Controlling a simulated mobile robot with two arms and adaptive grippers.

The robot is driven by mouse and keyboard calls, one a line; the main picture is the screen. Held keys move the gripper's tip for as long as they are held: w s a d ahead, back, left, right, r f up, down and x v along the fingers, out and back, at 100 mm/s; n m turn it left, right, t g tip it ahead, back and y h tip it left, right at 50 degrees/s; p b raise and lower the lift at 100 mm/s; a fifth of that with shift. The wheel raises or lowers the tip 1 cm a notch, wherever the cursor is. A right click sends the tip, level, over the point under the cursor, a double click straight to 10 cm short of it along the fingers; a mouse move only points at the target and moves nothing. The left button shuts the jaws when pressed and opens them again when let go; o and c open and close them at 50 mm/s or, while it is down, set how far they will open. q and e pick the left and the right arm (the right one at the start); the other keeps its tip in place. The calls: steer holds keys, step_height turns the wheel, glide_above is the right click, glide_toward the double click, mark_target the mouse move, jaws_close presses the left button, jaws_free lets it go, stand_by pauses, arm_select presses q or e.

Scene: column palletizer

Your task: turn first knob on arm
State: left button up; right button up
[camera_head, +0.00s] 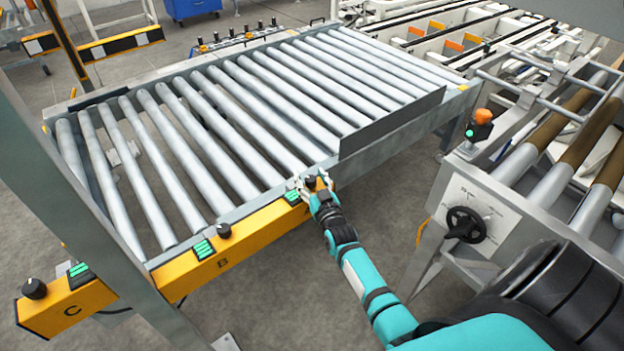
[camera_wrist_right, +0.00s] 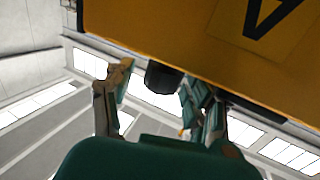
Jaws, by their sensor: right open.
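The yellow control bar (camera_head: 250,237) runs along the near edge of the roller conveyor and carries black knobs, with letters B and C readable in the head view. The knob (camera_head: 311,181) at its right end sits at my right gripper (camera_head: 314,187). In the wrist view this black knob (camera_wrist_right: 163,77) is beside the yellow face (camera_wrist_right: 190,30) marked A. My right gripper (camera_wrist_right: 158,82) is open, with one finger on each side of the knob. Gaps seem to show between fingers and knob; contact is not clear. My left gripper is out of view.
Knob B (camera_head: 224,230) and knob C (camera_head: 35,289) are further left on the bar, with green-lit panels nearby. The steel rollers (camera_head: 240,110) are empty. A machine with a black handwheel (camera_head: 465,224) stands at the right. A grey post (camera_head: 70,190) crosses the left side.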

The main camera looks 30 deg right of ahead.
steer(key=v, duration=1.2)
steer(key=shift+a+f, duration=0.1)
steer(key=shift+f, duration=0.05)
steer(key=s+a+f+n+g+y, duration=0.1)
steer(key=s+a+f+g, duration=0.3)
steer(key=f, duration=0.6)
steer(key=s+a+f+n+g+y, duration=0.1)
steer(key=s+a+f+g+y, duration=0.15)
steer(key=s+f, duration=0.55)
steer(key=s+a+f+n+g+y, duration=0.1)
steer(key=s+a+f+g, duration=0.2)
steer(key=f, duration=0.9)
steer(key=s+f+n+g, duration=0.1)
steer(key=s+f+g, duration=0.2)
steer(key=s, duration=1)
steer(key=s+a+f+n+g, duration=0.1)
steer(key=s+f+g, duration=0.3)
steer(key=s+f, duration=0.6)
steer(key=s, duration=0.3)
steer(key=shift+s+a, duration=0.2)
steer(key=shift+a, duration=0.05)
